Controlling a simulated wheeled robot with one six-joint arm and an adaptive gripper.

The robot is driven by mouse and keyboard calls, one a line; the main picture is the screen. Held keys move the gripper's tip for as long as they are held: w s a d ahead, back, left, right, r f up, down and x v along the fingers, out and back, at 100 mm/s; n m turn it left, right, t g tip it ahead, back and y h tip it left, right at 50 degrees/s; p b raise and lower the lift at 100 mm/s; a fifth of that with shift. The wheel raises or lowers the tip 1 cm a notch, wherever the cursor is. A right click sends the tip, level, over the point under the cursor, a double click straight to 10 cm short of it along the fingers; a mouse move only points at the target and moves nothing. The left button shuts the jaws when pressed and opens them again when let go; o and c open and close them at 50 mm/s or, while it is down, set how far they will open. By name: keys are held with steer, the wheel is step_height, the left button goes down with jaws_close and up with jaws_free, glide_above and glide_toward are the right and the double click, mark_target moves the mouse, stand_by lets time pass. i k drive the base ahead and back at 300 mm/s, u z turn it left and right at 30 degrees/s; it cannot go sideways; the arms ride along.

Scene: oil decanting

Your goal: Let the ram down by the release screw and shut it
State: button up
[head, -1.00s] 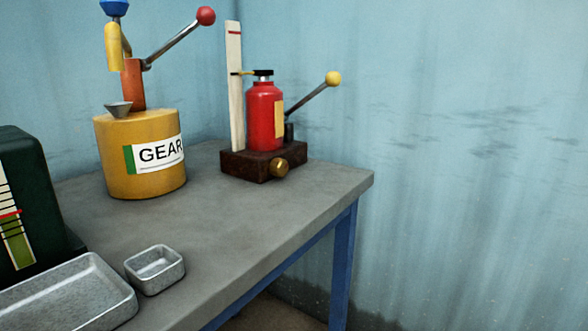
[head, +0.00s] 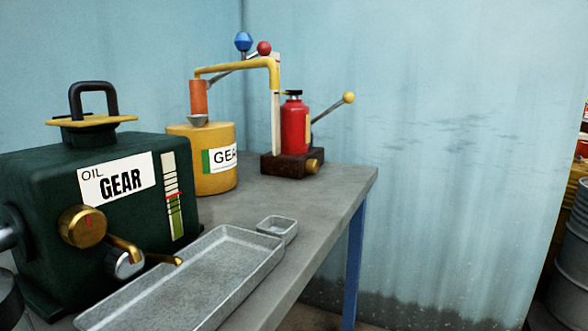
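The red bottle jack (head: 295,127) stands upright on a dark brown base block (head: 288,164) near the far right corner of the table. A brass knob, the release screw (head: 313,166), sits low on the block's front right. A lever with a yellow ball (head: 349,98) slants up to the right from behind the jack. A pale upright scale board (head: 276,125) stands at its left. The ram's height is hard to read at this distance. My gripper is not in view.
A green oil tank (head: 50,240) labelled GEAR, a long grey tray (head: 200,290) and a small tray (head: 278,229) stand nearer. A yellow drum with a pump (head: 215,180) is left of the jack. Barrels (head: 575,250) show at the far right. The table's right edge is clear.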

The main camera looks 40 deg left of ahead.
mark_target(311, 164)
steer(key=u, duration=1.2)
steer(key=i, duration=0.1)
steer(key=u, duration=0.05)
